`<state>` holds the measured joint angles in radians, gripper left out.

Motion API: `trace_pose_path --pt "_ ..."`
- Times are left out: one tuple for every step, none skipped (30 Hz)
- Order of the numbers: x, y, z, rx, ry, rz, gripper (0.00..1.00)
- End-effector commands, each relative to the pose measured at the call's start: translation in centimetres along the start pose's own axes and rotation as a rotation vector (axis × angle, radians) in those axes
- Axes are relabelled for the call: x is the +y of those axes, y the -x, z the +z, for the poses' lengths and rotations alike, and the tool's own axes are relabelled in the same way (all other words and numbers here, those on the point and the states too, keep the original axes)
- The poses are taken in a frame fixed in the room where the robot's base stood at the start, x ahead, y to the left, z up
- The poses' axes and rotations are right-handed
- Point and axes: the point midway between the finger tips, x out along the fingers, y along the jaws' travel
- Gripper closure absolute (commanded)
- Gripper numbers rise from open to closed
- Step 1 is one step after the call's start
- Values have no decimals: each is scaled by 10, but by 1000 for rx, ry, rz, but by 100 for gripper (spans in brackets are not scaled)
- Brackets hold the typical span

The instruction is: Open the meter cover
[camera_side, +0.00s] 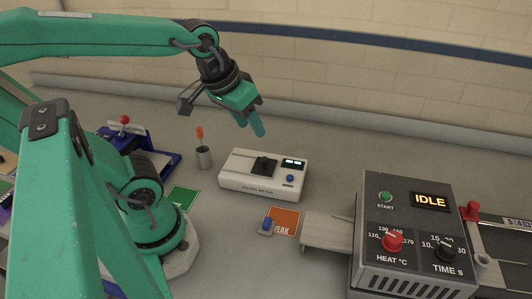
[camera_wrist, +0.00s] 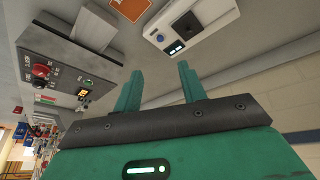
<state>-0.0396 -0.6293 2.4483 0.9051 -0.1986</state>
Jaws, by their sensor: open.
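The white meter (camera_side: 235,182) sits on the table with a black cover (camera_side: 264,165) on its top, a small lit display and a blue knob. The cover appears to lie flat and shut, though its edges are small in the picture. My gripper (camera_side: 250,125) is open and empty, above and behind the meter, apart from it. In the wrist view the meter (camera_wrist: 205,14) is at the upper right, with its dark cover (camera_wrist: 186,26), beyond my fingers (camera_wrist: 159,80). Nothing is between the fingers.
A grey dryer (camera_side: 375,215) with red and black knobs stands at the right, its display reading IDLE. An orange card (camera_side: 286,218) with a blue-topped item lies in front of the meter. A grey cup (camera_side: 204,157) with an orange-handled tool and a green card (camera_side: 184,197) are left.

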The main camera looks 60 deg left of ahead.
Motion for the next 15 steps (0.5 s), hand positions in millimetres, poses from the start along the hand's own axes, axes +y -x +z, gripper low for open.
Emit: trace_pose_path --pt "-2 -5 -4 -23 61 -10 59" --pt "-4 -8 -6 -35 101 -16 59" --pt "-6 -12 -10 -51 156 -25 59" --pt "-7 -15 -12 -64 200 -33 59" --pt "-9 -18 -15 -75 244 -40 59" --pt "-11 -22 -18 -91 301 -51 59" --pt "-13 -26 -20 -103 345 -60 59" --pt "-14 -30 -23 -115 389 -69 59" --pt "-17 -34 -26 -129 447 -81 59" --pt "-19 -38 -28 -140 490 -91 59" --pt "-21 -42 -30 -150 533 -101 59" --pt "-24 -47 -33 -164 593 -115 59" --pt "-26 -51 -34 -175 635 -126 59" --pt "-28 -55 -36 -184 678 -137 59" --pt "-31 -60 -39 -196 737 -153 59"
